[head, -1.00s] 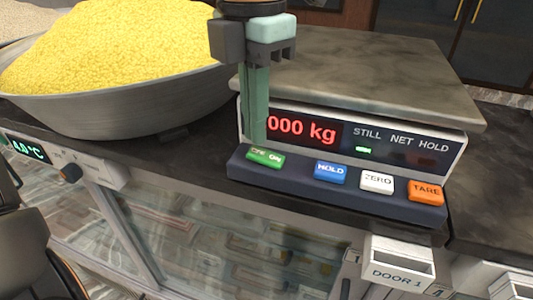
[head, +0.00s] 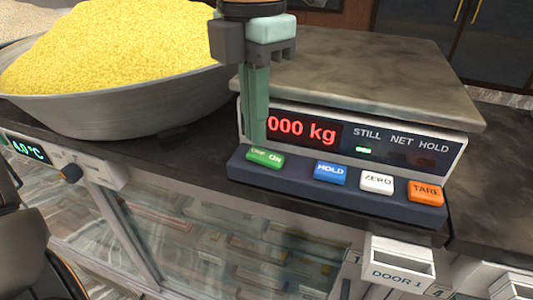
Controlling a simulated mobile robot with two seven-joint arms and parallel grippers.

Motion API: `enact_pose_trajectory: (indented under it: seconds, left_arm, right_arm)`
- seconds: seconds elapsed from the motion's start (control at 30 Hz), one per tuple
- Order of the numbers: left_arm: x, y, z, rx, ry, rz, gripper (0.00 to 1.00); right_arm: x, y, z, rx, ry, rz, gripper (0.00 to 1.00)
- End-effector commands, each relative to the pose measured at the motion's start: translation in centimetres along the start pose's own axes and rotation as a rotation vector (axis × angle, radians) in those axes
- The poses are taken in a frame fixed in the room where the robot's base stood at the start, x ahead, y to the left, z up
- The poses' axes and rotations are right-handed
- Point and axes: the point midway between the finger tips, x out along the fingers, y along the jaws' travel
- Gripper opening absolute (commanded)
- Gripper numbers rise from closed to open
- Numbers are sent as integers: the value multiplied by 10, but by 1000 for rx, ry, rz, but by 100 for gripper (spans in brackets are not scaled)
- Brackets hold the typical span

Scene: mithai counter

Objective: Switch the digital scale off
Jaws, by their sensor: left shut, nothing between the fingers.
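The digital scale (head: 455,160) stands on the dark counter with a flat grey pan (head: 360,75) on top. Its red display (head: 302,127) is lit and reads "000 kg", with the left part hidden behind my gripper. A small green light glows beneath the word STILL. The green off/on button (head: 264,158) is at the left end of the key row. My left gripper (head: 254,140) is shut and empty, pointing down, its fingertips at or just above the back of the green button; I cannot tell if they touch. My right gripper is not in view.
Blue HOLD (head: 330,173), white ZERO (head: 377,182) and orange TARE (head: 426,192) keys sit right of the green one. A metal bowl of yellow grains (head: 120,105) stands close on the left. Counter (head: 500,190) right of the scale is clear.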

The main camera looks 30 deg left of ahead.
Motion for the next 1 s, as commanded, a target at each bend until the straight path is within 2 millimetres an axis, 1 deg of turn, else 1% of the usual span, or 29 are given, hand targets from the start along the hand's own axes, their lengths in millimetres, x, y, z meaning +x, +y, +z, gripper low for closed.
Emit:
enact_pose_trajectory:
  seconds: [0.53, 1.0]
  left_arm:
    - [0, 0, 0, 0, 0, 0, 0]
    - [7, 0, 0, 0, 0, 0, 0]
  right_arm:
    - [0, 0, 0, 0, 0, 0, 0]
    - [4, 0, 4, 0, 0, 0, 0]
